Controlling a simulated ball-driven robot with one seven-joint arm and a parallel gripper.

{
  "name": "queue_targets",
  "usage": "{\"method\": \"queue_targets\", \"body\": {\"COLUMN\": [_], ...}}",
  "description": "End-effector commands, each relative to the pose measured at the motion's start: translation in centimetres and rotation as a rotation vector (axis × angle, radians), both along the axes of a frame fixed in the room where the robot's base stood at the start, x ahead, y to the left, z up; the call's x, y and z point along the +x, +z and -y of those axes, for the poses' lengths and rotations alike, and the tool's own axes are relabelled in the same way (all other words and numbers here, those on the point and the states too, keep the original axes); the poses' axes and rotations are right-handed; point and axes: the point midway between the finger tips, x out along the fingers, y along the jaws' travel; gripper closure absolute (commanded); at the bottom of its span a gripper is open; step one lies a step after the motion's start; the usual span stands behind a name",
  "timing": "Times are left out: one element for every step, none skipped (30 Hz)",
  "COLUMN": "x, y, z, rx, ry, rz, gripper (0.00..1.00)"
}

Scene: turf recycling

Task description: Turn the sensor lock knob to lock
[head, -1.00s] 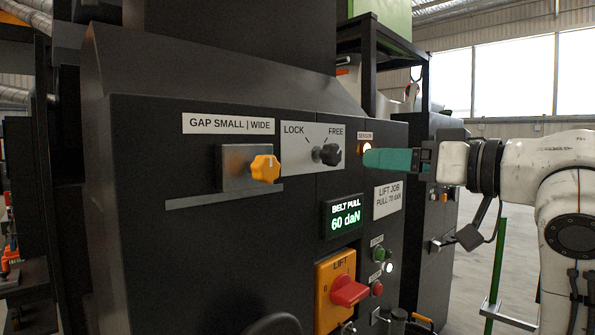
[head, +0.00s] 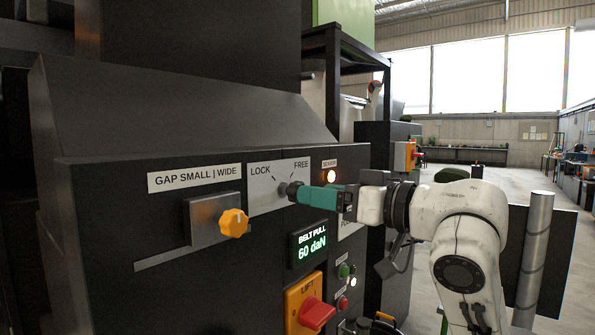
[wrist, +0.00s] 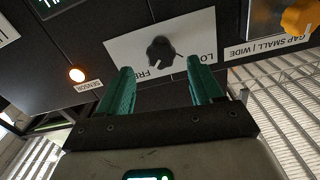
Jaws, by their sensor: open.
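The black sensor lock knob (wrist: 160,50) sits on a white plate (head: 267,196) marked LOCK on the left and FREE on the right in the head view. In the head view the knob (head: 290,190) is partly covered by my gripper's tips. My gripper (head: 300,193) has teal fingers and reaches in from the right. In the wrist view my open gripper (wrist: 161,68) has one finger on each side of the knob's line, with the knob just beyond the tips. I cannot tell whether the fingers touch it, or exactly which way its pointer faces.
An orange gap knob (head: 233,222) on a grey block is left of the plate. A lit sensor lamp (head: 331,176) is just above my gripper. Below are the belt pull display (head: 313,245) and a red lift switch (head: 316,312). Open floor lies to the right.

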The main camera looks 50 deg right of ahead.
Motion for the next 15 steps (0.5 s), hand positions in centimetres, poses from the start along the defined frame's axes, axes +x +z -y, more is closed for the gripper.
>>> {"method": "queue_targets", "body": {"x": [0.2,0.3,0.4,0.5,1.0,1.9,2.4,2.9,3.4,3.8,4.2,4.6,4.9,5.1,5.4], "y": [0.6,0.6,0.6,0.6,0.3,0.2,0.1,0.1,0.1,0.1,0.1,0.1,0.1,0.1,0.1], "z": [-0.1,-0.1,-0.2,-0.3,-0.3,-0.4,-0.4,-0.4,-0.4,-0.4,-0.4,-0.4,-0.4,-0.4,-0.4], "rx": [0.004,0.004,0.003,0.003,0.002,0.001,0.001,0.0,0.0,0.0,0.0,0.0,0.0,-0.001,-0.001], "ry": [0.001,0.0,0.001,0.001,0.002,0.003,0.002,0.002,0.001,0.0,0.001,0.001,0.001,0.0,0.0], "rz": [-0.001,-0.001,-0.002,-0.002,-0.003,-0.003,-0.003,-0.002,-0.003,-0.002,-0.001,-0.002,-0.002,-0.001,0.0], "gripper": [0.35,0.35,0.35,0.35,0.35,0.35,0.35,0.35,0.35,0.35,0.35,0.35,0.35,0.35,0.35]}}
